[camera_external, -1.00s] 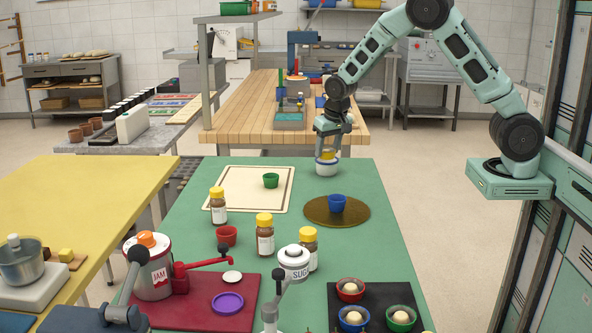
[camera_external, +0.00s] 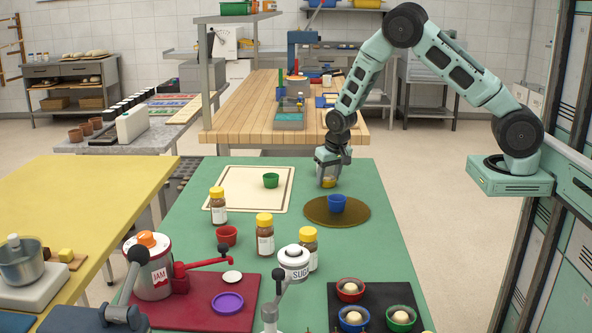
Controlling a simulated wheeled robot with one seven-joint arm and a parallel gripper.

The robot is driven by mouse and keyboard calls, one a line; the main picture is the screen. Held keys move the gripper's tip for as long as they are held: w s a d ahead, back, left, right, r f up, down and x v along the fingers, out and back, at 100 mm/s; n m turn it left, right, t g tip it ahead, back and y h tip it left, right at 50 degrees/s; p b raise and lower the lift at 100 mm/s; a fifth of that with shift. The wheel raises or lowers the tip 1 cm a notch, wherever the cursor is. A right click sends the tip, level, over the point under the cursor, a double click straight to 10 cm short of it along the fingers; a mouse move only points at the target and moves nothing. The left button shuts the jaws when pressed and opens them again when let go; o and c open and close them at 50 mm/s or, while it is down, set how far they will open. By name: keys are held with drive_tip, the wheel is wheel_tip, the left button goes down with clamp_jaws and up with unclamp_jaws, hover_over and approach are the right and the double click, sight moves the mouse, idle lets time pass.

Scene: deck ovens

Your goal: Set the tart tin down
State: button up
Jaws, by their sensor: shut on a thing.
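My gripper (camera_external: 328,181) is low over the far part of the green table (camera_external: 205,265), pointing down. It is shut on a small yellow tart tin (camera_external: 328,183), which shows between the fingers and is mostly covered by them. I cannot tell whether the tin touches the table. A round brown-gold mat (camera_external: 357,215) lies just in front of the gripper, with a blue cup-shaped tin (camera_external: 337,203) standing on it.
A cream board (camera_external: 235,207) with a green tin (camera_external: 271,180) lies left of my gripper. Yellow-capped jars (camera_external: 264,238), a red tin (camera_external: 227,235) and a sugar canister (camera_external: 294,262) stand nearer. The table right of the mat is clear.

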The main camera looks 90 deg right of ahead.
drive_tip(key=shift+f, duration=0.1)
drive_tip(key=o, duration=1.1)
drive_tip(key=shift+c, duration=0.2)
